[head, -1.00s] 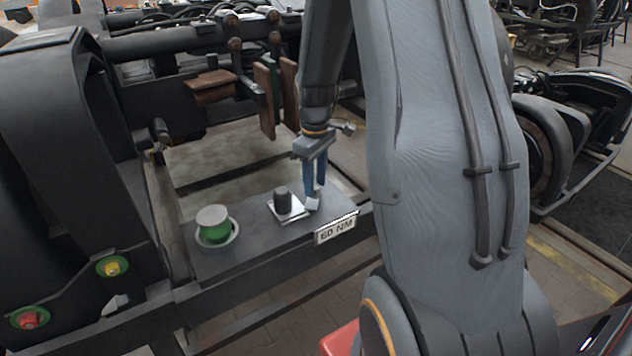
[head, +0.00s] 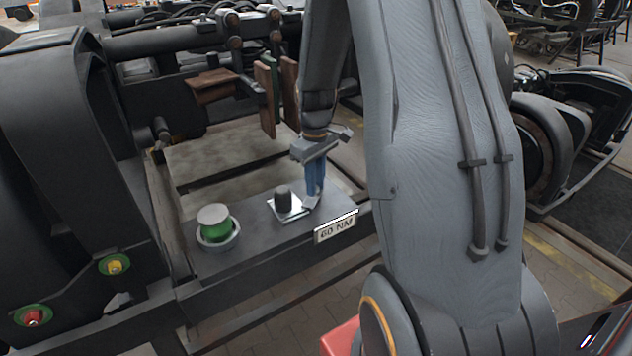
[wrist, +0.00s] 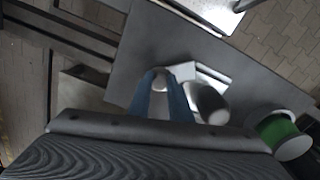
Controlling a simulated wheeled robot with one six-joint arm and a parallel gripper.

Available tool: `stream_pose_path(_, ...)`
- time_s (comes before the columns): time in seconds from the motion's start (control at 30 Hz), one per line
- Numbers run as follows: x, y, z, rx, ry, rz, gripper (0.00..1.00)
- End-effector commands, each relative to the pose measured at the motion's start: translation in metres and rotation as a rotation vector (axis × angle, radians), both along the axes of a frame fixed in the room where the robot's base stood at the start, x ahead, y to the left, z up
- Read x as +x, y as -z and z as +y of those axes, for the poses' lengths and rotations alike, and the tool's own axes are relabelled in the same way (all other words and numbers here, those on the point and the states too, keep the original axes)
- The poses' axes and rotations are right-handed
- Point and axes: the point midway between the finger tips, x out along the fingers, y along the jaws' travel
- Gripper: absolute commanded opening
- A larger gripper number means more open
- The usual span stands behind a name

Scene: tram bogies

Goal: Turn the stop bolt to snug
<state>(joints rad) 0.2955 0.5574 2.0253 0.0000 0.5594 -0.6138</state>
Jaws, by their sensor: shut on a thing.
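The stop bolt appears as a small pale round head (wrist: 160,73) between my fingertips in the wrist view. It sits on the dark bracket (head: 250,235), beside a white square plate. My gripper (head: 312,203) points down at the bracket, its blue fingers shut on the bolt; they also show in the wrist view (wrist: 162,82). The fingers cover most of the bolt, so its thread and seating are hidden. A sign reading 60 NM (head: 336,227) is on the bracket's front edge.
A short dark post (head: 282,199) stands on the white plate, close left of my fingers. A green cylinder with a grey top (head: 214,223) stands farther left. Brown blocks (head: 265,95) hang behind. Yellow (head: 115,265) and red (head: 33,317) fittings are at lower left.

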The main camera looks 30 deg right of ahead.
Motion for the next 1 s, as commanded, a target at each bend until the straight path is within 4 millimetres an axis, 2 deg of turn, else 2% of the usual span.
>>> stream_pose_path(0.3, 0.0001, -0.001, 0.0008, 0.0, 0.287, 0.0, 0.0)
stream_pose_path(0.7, 0.0006, -0.001, 0.0007, -0.001, 0.33, -0.001, 0.0)
stream_pose_path(0.73, 0.0007, -0.001, 0.0008, 0.0, 0.33, -0.002, 0.2)
stream_pose_path(0.83, 0.0006, -0.0009, 0.0007, -0.001, 0.33, -0.001, 0.36)
stream_pose_path(1.0, 0.0003, -0.0006, 0.0008, 0.0, 0.329, -0.001, 0.37)
